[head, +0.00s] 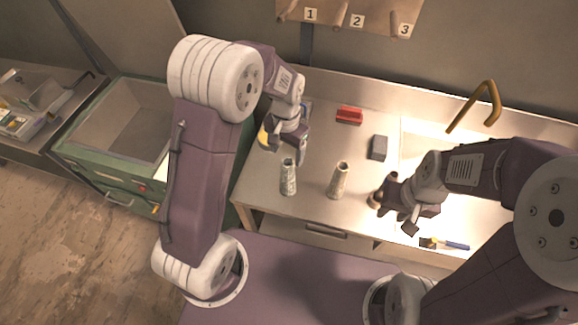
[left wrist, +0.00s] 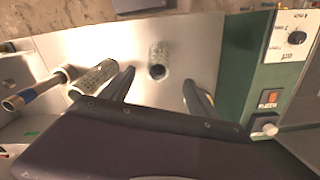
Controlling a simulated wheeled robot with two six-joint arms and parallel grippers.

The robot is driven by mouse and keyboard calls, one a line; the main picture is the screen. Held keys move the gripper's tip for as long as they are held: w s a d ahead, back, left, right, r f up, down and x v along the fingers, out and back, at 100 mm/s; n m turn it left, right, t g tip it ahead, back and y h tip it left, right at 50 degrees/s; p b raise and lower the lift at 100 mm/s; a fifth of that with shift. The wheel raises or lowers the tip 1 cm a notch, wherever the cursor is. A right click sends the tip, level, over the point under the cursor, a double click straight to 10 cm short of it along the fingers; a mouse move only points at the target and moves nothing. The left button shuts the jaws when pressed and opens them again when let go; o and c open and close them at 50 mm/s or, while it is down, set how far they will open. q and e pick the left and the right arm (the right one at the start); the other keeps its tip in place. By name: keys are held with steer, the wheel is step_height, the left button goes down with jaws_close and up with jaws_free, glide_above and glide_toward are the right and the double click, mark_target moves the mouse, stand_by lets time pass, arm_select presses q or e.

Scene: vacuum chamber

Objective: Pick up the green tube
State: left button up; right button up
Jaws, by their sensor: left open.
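A grey-green mottled tube (head: 288,178) stands upright on the metal bench, just below my left gripper (head: 284,150) in the head view. In the left wrist view this tube (left wrist: 158,60) shows between and beyond the spread fingers of my left gripper (left wrist: 158,80), which is open and empty; the fingers do not appear to touch it. A second, more beige tube (head: 339,180) stands to its right, and it also shows in the left wrist view (left wrist: 93,77). My right gripper (head: 393,214) is low over the bench farther right; its jaws are not clear.
A red object (head: 349,115) and a grey block (head: 378,148) lie behind the tubes. A blue-handled tool (head: 452,245) lies at the bench's front right. A green-framed open bin (head: 112,150) stands left of the bench.

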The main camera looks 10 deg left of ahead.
mark_target(287, 161)
arm_select(q)
step_height(287, 161, down, 3)
steer(key=shift+r+p, duration=0.1)
steer(key=shift+p, duration=0.3)
steer(key=shift+w+f, duration=0.1)
steer(key=shift+f, duration=0.45)
steer(key=shift+d+f+p, duration=0.1)
steer(key=shift+f+p, duration=0.2)
steer(key=shift+p, duration=0.1)
steer(key=f, duration=0.1)
steer(key=f+p, duration=0.1)
steer(key=f, duration=0.2)
steer(key=shift+s, duration=0.25)
steer(key=shift+w+f, duration=0.1)
steer(key=shift+f, duration=0.2)
jaws_close()
